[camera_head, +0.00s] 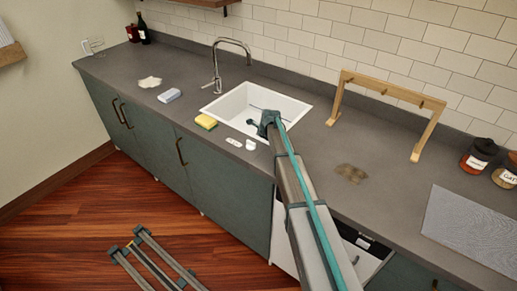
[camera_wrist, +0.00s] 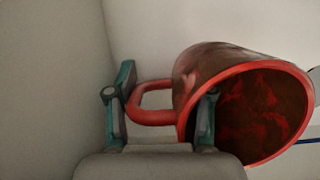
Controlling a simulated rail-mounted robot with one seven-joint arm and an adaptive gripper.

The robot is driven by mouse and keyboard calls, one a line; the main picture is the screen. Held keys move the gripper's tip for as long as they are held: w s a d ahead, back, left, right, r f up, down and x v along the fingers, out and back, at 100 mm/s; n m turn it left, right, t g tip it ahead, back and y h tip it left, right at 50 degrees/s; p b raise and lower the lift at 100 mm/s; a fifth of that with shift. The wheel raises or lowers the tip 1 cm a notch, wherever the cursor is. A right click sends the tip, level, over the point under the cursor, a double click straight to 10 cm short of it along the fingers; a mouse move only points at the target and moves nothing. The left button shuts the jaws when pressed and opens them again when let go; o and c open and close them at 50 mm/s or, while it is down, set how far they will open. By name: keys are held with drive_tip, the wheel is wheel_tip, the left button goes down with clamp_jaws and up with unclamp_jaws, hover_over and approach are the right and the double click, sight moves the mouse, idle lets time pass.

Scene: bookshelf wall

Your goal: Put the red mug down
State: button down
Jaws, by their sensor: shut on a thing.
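The red mug (camera_wrist: 255,108) fills the right of the wrist view, tilted on its side, with its open mouth towards the camera. Its inside has dark brown stains. My gripper (camera_wrist: 163,102) is shut on the mug's red handle (camera_wrist: 152,115), which lies between the two fingers. Pale, plain surfaces surround the mug, and I cannot tell whether it touches them. In the head view, the end of my arm is over the white sink (camera_head: 292,104). The mug is not visible in that view.
Left of the sink on the grey counter (camera_head: 215,72) lie a yellow sponge (camera_head: 206,121), a pale blue block (camera_head: 169,95) and small white pieces (camera_head: 234,142). A wooden rack (camera_head: 385,88) and jars (camera_head: 479,155) stand right. Counter right of the sink has bare room beside a brown stain (camera_head: 351,174).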

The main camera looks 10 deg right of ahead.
drive_tip(key=shift+f, duration=0.1)
drive_tip(key=c, duration=0.7)
unclamp_jaws()
drive_tip(key=b+v, duration=0.2)
drive_tip(key=v, duration=1)
drive_tip(key=shift+b, duration=0.4)
